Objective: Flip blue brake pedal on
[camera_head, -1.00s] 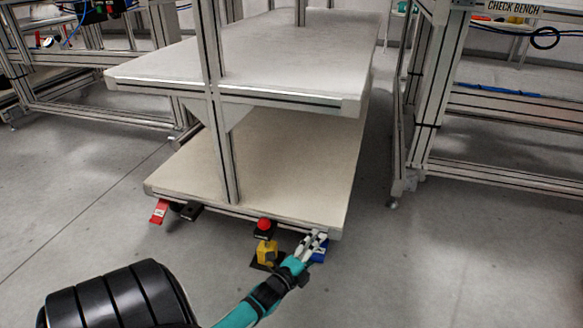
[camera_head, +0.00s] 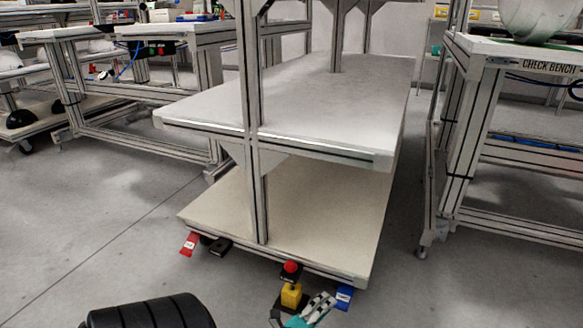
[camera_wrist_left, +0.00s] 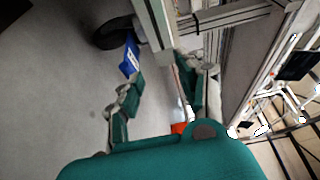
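The blue brake pedal (camera_head: 344,293) sits at the near right corner of the cart's lower shelf, low by the caster. It also shows in the left wrist view (camera_wrist_left: 129,60), beside a dark wheel. My left gripper (camera_head: 321,300) is just left of and below the pedal in the head view. In the left wrist view my left gripper (camera_wrist_left: 158,74) has its fingers apart with nothing between them. The blue pedal lies just beyond the tip of one finger; I cannot tell whether they touch. My right gripper is not in view.
A yellow block with a red knob (camera_head: 291,290) stands close left of my left gripper. A red pedal (camera_head: 189,244) is at the cart's left corner. The cart's lower shelf (camera_head: 300,220) is bare. The check bench (camera_head: 500,60) stands to the right, beyond a floor gap.

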